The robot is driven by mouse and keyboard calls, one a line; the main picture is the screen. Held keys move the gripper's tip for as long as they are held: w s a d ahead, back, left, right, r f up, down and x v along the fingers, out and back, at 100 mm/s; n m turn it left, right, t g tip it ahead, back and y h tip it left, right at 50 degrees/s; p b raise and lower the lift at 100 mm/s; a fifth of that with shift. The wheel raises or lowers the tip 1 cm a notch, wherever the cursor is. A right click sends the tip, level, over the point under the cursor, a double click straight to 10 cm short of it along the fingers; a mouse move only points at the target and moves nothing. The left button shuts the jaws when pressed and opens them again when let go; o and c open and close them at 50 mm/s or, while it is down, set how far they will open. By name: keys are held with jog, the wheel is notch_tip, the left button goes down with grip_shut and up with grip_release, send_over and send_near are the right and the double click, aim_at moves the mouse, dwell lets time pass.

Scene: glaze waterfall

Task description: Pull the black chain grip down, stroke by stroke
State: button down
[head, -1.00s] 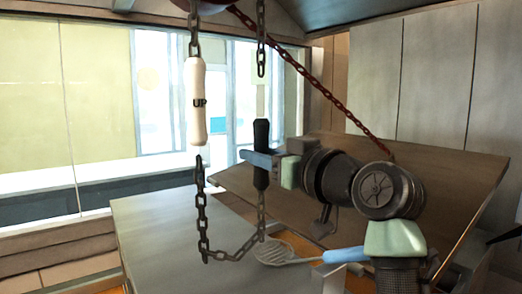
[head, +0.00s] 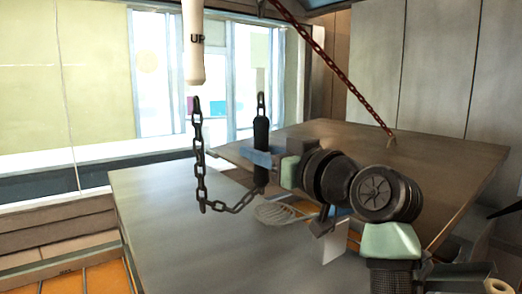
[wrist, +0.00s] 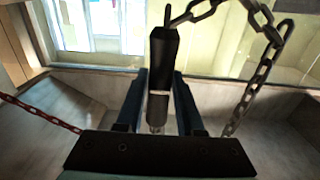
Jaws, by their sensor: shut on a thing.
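The black chain grip (head: 261,136) hangs upright from its chain, left of my arm in the head view. My gripper (head: 262,157) is shut on its lower part, with one blue finger visible across it. In the wrist view the black grip (wrist: 163,48) stands between my two blue fingers (wrist: 161,88). The white grip marked UP (head: 194,45) hangs higher, to the left, its top cut off by the frame. A dark slack chain (head: 200,170) hangs from the white grip and loops across to below the black grip.
A red chain (head: 335,75) runs down to a brown panel (head: 440,165) behind my arm. A grey tabletop (head: 170,230) lies below the grips. A slotted tool (head: 280,213) lies near its right edge, partly hidden by my arm. Windows stand behind.

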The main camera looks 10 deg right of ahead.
jog(key=shift+f, duration=0.1)
notch_tip(320, 180, up, 17)
jog(key=p, duration=1.2)
jog(key=shift+r, duration=0.2)
jog(key=shift+f, duration=0.1)
notch_tip(320, 180, down, 17)
jog(key=b, duration=1.2)
jog(key=shift+f, duration=0.15)
notch_tip(320, 180, up, 17)
jog(key=p, duration=1.2)
jog(key=shift+r, duration=0.2)
